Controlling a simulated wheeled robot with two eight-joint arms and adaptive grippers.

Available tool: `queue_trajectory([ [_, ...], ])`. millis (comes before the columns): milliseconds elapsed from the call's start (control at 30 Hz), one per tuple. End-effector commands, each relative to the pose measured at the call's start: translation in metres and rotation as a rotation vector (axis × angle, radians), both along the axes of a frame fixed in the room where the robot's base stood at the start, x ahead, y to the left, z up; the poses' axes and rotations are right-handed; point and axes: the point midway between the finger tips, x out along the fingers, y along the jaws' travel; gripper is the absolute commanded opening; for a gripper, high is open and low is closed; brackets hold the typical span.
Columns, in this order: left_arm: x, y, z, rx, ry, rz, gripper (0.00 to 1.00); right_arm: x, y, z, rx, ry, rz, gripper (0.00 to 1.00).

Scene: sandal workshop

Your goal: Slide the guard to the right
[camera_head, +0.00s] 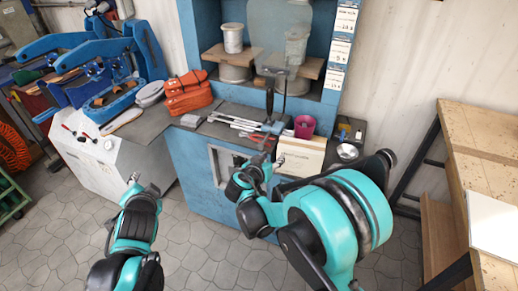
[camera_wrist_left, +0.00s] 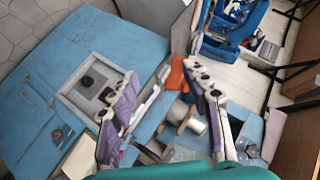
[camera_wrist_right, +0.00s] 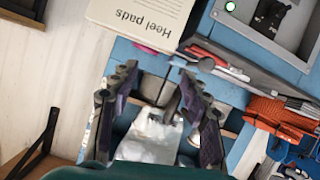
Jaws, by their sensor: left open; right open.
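The guard (camera_head: 283,28) looks like a clear, rounded panel in front of the blue machine's shelf recess, with a spool partly visible through it. A dark upright rod (camera_head: 269,100) stands below it. In the right wrist view a pale translucent sheet, possibly the guard (camera_wrist_right: 150,140), shows between and beyond the fingers. My left gripper (camera_head: 135,182) is open and empty, low over the floor in front of the white cabinet. My right gripper (camera_head: 272,154) is open and empty, in front of the bench's front edge and below the guard, apart from it.
The blue bench (camera_head: 190,150) carries orange sandal parts (camera_head: 188,93), metal tools (camera_head: 235,122), a pink cup (camera_head: 304,126) and a heel pads box (camera_head: 303,156). A white cabinet (camera_head: 100,165) stands left. A wooden table (camera_head: 485,125) stands right. Tiled floor is open in front.

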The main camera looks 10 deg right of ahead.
Motion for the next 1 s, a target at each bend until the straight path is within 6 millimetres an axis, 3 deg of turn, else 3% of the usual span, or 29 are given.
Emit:
queue_trajectory([
  [33,-0.025,0.007,-0.006,-0.107,0.041,0.068,0.48,0.014,0.009,-0.008,-0.016,-0.05,-0.005,0.47],
  [200,-0.104,0.009,-0.035,-0.475,0.182,0.299,0.48,0.044,0.036,-0.032,-0.058,-0.241,-0.015,0.47],
  [300,-0.14,0.003,-0.05,-0.635,0.25,0.404,0.48,0.051,0.049,-0.045,-0.07,-0.331,-0.01,0.47],
  [400,-0.163,-0.004,-0.059,-0.738,0.297,0.474,0.48,0.054,0.059,-0.053,-0.076,-0.392,-0.003,0.47],
  [567,-0.177,-0.009,-0.066,-0.802,0.329,0.518,0.48,0.058,0.061,-0.058,-0.081,-0.432,0.001,0.47],
  [1000,-0.177,-0.01,-0.085,-0.802,0.328,0.517,0.48,0.109,0.023,-0.06,-0.081,-0.431,0.0,0.47],
])
